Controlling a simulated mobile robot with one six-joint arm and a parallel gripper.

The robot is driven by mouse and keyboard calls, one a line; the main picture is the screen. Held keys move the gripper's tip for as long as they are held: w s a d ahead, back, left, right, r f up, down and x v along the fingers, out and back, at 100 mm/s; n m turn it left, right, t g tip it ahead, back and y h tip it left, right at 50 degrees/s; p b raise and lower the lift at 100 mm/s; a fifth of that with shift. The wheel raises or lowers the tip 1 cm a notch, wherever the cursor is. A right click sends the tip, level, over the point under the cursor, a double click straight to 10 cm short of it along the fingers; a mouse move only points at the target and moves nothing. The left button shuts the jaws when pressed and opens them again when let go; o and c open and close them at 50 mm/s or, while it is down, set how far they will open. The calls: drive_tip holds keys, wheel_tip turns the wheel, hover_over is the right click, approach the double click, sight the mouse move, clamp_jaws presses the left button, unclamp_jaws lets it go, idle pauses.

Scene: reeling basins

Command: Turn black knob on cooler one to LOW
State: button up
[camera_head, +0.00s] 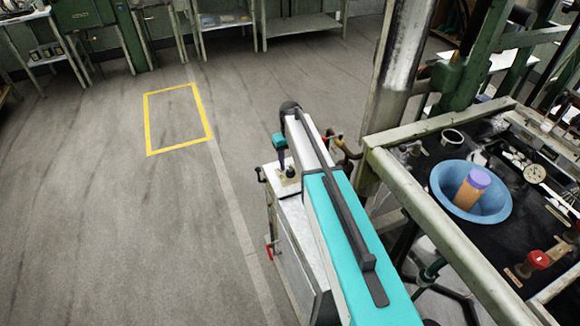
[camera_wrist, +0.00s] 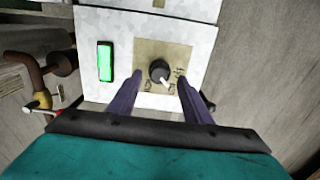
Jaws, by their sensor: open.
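The cooler is a white cabinet (camera_head: 299,245) standing on the floor, its top under my arm. In the wrist view its white panel (camera_wrist: 88,30) bears a beige plate (camera_wrist: 146,50) with a round black knob (camera_wrist: 157,69). The knob's white pointer aims toward the picture's lower right. Small lettering surrounds it, too blurred to read surely. My gripper (camera_wrist: 160,79) is open, its purple fingers on either side of the knob, apparently not touching it. In the head view my gripper (camera_head: 283,160) is just above the cooler top, near the knob (camera_head: 290,172).
A lit green rectangle (camera_wrist: 105,60) is left of the knob. A brown pipe with a valve (camera_head: 346,150) stands close at the cooler's right. A framed bench (camera_head: 430,215) holds a blue basin (camera_head: 448,180). The floor at left is clear around a yellow outline (camera_head: 148,125).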

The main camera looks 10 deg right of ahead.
sight(290, 170)
wheel_tip(290, 170, up, 11)
drive_tip(key=b, duration=0.2)
idle(0.5)
drive_tip(key=shift+s, duration=0.15)
idle(0.3)
